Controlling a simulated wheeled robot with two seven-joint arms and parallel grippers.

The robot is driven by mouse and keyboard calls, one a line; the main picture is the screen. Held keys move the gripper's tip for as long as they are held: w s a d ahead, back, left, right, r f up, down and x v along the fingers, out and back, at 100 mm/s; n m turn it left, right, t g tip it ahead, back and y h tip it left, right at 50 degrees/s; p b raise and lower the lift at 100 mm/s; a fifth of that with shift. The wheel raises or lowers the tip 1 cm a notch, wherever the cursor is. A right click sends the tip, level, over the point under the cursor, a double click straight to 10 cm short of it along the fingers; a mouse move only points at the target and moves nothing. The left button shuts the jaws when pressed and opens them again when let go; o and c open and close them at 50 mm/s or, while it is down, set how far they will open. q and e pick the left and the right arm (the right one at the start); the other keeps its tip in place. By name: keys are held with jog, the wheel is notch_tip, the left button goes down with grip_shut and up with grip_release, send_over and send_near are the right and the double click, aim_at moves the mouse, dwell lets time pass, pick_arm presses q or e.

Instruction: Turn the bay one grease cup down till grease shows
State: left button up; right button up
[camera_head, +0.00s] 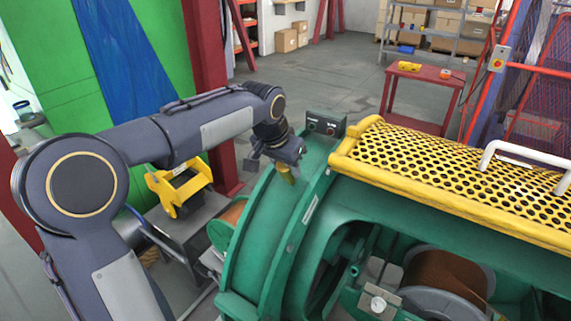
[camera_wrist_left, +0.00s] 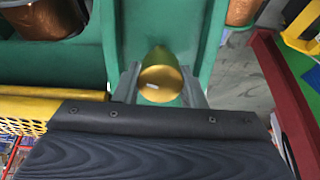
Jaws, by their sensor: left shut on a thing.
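The brass grease cup (camera_wrist_left: 160,82) sits on the green frame of the strander in the left wrist view, with its round end towards the camera. A small pale mark shows on that end; I cannot tell whether it is grease. My left gripper (camera_wrist_left: 159,73) has one grey finger on each side of the cup and is shut on it. In the head view my left gripper (camera_head: 280,163) reaches down at the green ring housing (camera_head: 270,225), and the cup (camera_head: 287,176) shows as a small yellow piece below it. My right gripper is out of view.
A yellow perforated guard (camera_head: 440,165) with a white handle lies right of my left gripper. A dark control box (camera_head: 325,122) stands just behind. A copper-coloured spool (camera_head: 445,272) sits in the open bay. A yellow bracket (camera_head: 180,185) is at the left, and a red table (camera_head: 425,85) stands beyond.

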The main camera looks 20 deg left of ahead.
pick_arm(q)
jog(key=m, duration=0.4)
jog(key=shift+r+m, duration=0.1)
jog(key=shift+m, duration=0.2)
jog(key=m+p, duration=0.1)
jog(key=m, duration=0.3)
jog(key=shift+d+m, duration=0.1)
jog(key=shift+m, duration=0.2)
jog(key=m, duration=0.4)
jog(key=shift+s+m, duration=0.1)
jog(key=shift+m, duration=0.2)
jog(key=m+p, duration=0.1)
jog(key=m, duration=0.3)
jog(key=m+p, duration=0.1)
jog(key=m, duration=0.4)
jog(key=shift+s, duration=0.1)
jog(key=m, duration=0.3)
jog(key=shift+m+p, duration=0.3)
jog(key=shift+p, duration=0.1)
jog(key=m+p, duration=0.1)
jog(key=m, duration=0.3)
jog(key=shift+m, duration=0.3)
jog(key=shift+m+p, duration=0.75)
jog(key=shift+m, duration=1.05)
jog(key=shift+f, duration=0.2)
